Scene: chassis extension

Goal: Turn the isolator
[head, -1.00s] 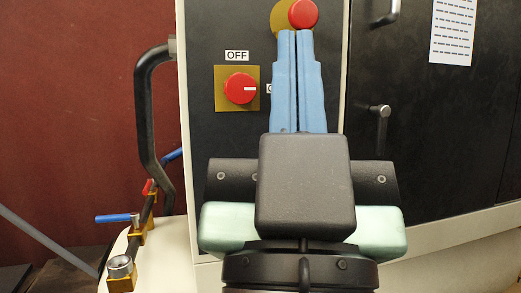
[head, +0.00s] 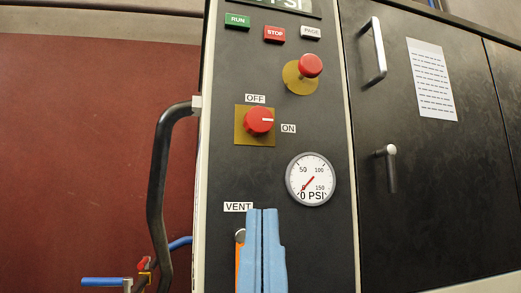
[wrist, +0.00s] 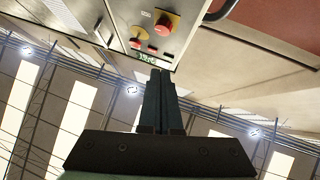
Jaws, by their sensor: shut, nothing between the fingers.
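The isolator is a red rotary knob (head: 259,121) on a square yellow plate on the black panel. Its white mark points right, toward the ON label (head: 288,129); the OFF label (head: 255,98) is above it. It also shows in the wrist view (wrist: 168,23), upside down. My gripper (head: 262,211) has its two blue fingers pressed together, empty, at the lower part of the head view. It appears well below the knob, near the VENT label, and does not touch the knob. In the wrist view, the shut fingers (wrist: 159,72) point toward the panel's top end.
A red mushroom button (head: 310,65) is to the knob's upper right. A pressure gauge (head: 311,179) reading 0 PSI is below right. RUN (head: 237,21), STOP (head: 274,33) and PAGE (head: 310,32) buttons are above. A black bent handrail (head: 161,190) stands left of the panel.

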